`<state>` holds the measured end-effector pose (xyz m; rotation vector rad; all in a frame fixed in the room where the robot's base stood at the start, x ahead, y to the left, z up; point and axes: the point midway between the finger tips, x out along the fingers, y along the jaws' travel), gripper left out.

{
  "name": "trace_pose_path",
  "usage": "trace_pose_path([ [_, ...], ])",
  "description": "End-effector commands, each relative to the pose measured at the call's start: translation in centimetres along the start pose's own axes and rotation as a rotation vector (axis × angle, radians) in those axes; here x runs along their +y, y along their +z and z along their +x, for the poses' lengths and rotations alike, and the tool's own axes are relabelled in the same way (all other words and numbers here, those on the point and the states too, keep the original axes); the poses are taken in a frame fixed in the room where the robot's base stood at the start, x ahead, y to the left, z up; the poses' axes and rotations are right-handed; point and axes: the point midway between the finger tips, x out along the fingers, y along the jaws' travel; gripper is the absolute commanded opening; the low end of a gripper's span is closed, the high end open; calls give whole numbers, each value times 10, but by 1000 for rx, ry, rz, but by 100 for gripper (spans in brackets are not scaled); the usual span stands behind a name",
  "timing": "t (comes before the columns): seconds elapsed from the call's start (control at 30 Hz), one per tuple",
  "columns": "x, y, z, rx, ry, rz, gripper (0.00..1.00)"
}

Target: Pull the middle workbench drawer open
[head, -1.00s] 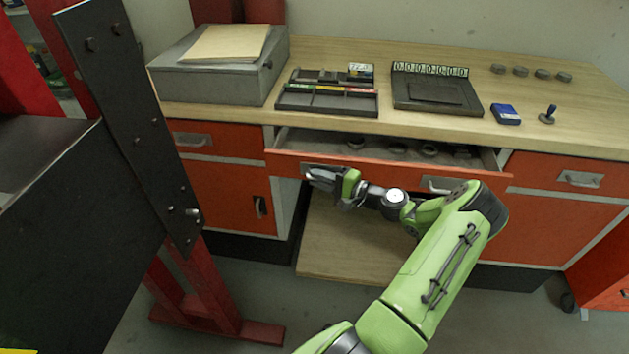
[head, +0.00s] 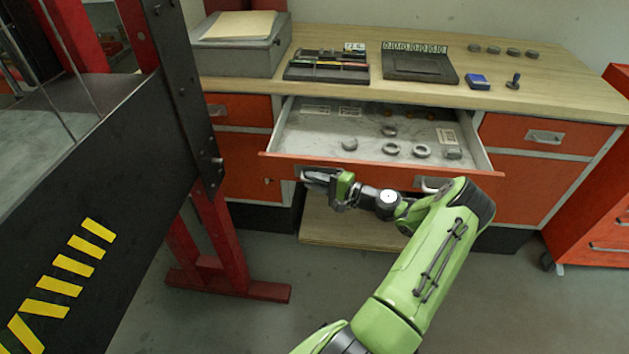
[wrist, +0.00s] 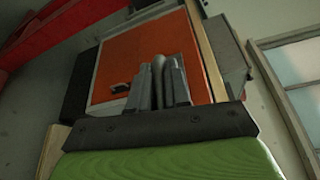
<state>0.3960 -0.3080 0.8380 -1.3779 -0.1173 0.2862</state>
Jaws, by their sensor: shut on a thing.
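The middle workbench drawer (head: 362,168) has an orange front and stands well out from the bench in the head view. Its grey inside shows several metal rings and small round parts. It has two handles: the right handle (head: 428,183) is free, and the left one is mostly hidden by my gripper (head: 318,178). My gripper is shut at that left handle, in front of the drawer face.
A red and black press frame (head: 190,100) stands close on the left. An orange cabinet (head: 600,210) is at the right. Floor before the bench is clear.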

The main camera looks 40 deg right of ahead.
Motion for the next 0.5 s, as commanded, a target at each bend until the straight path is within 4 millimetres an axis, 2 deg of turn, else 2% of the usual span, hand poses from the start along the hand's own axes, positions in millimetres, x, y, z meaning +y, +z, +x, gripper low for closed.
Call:
trace_pose_path([
  [0.43, 0, 0, 0, 2, 0, 0, 0],
  [0.47, 0, 0, 0, 2, 0, 0, 20],
  [0.5, 0, 0, 0, 2, 0, 0, 26],
])
